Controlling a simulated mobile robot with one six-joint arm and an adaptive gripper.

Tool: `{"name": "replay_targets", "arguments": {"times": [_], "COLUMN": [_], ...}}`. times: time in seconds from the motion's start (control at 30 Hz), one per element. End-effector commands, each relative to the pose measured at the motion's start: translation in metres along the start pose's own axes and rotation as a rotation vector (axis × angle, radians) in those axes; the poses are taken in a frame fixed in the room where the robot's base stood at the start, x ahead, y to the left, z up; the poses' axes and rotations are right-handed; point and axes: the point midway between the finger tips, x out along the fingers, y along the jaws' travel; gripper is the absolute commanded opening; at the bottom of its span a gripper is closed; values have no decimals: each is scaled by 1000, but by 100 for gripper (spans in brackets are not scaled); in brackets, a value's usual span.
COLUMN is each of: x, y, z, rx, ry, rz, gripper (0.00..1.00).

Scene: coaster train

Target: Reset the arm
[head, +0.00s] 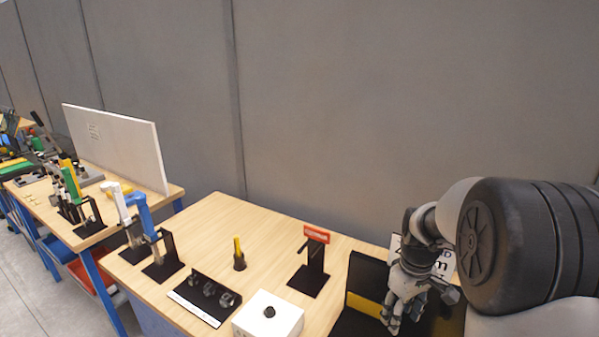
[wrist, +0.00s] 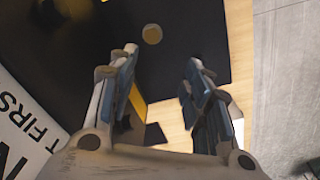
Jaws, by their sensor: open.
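My gripper (head: 394,318) is at the lower right of the head view, over a black item with a yellow strip (head: 366,305) on the wooden table (head: 218,222). In the wrist view my gripper (wrist: 158,88) is open, its two fingers apart with nothing between them. Below the fingers are a black surface (wrist: 185,35) and a small tan disc (wrist: 152,34). My arm hides part of the table's right end.
A white box with a black knob (head: 268,318), a black tray (head: 203,298), a yellow-topped holder (head: 239,255) and a red-topped stand (head: 313,262) are on the table. Blue and white tools (head: 143,220) stand at left. A grey wall (head: 400,100) is behind.

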Motion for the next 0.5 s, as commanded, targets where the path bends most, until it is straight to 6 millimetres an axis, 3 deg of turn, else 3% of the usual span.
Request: {"name": "replay_targets", "arguments": {"times": [0.03, 0.2, 0.33, 0.5], "x": [-22, -79, -110, -132], "y": [-13, -62, -101, -148], "z": [3, 29, 57, 101], "rx": [17, 105, 174, 264], "ry": [24, 94, 153, 235], "rz": [17, 54, 73, 84], "gripper": [45, 45, 45, 45]}}
